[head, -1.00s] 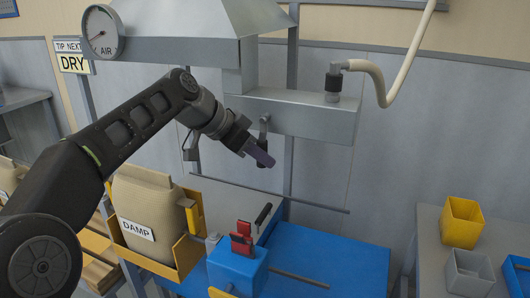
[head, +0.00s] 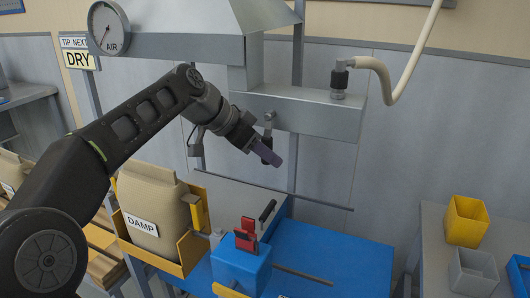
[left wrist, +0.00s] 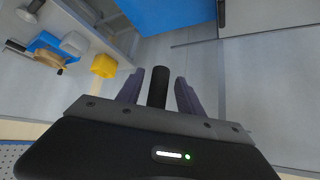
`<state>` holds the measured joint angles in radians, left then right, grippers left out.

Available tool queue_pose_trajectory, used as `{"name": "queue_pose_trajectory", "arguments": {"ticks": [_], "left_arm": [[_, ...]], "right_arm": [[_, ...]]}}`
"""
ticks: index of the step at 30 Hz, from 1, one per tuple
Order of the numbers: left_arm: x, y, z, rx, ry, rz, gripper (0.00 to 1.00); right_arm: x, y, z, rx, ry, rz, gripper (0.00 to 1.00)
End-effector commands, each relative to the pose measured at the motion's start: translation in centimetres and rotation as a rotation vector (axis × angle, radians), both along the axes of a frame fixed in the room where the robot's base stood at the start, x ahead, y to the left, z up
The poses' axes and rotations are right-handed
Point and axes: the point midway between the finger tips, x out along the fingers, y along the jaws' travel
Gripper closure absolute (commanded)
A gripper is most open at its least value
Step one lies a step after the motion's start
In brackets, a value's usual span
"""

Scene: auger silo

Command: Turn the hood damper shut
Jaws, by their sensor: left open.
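The hood damper lever (head: 268,129) hangs below the front of the grey hood duct (head: 300,115). Its lower end is partly hidden by my left gripper (head: 267,153), which has come in from the left in the head view. In the left wrist view, the lever's black grip (left wrist: 158,87) stands between the two purple fingers of my left gripper (left wrist: 160,92). The fingers are open, with a visible gap on each side of the grip. My right gripper is not in view.
A round AIR gauge (head: 108,28) sits on the hood's left. Below are a sack marked DAMP (head: 150,195), a blue box with red and black levers (head: 240,265) and a blue table (head: 340,262). A pale hose (head: 388,80) curves down to the duct. Yellow bin (head: 466,222) at right.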

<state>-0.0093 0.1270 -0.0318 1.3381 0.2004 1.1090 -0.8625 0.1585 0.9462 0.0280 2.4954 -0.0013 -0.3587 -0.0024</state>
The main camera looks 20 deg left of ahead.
Motion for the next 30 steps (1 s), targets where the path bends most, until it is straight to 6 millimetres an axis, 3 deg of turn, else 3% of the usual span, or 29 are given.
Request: {"name": "queue_pose_trajectory", "arguments": {"ticks": [16, 30], "left_arm": [[-3.7, 3.1, 5.2, 0.000, -0.003, 0.002, 0.56], [-4.2, 3.4, 5.6, 0.001, 0.000, 0.001, 0.56]], "right_arm": [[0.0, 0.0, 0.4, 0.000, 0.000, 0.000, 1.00], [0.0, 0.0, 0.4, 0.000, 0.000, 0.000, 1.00]]}}
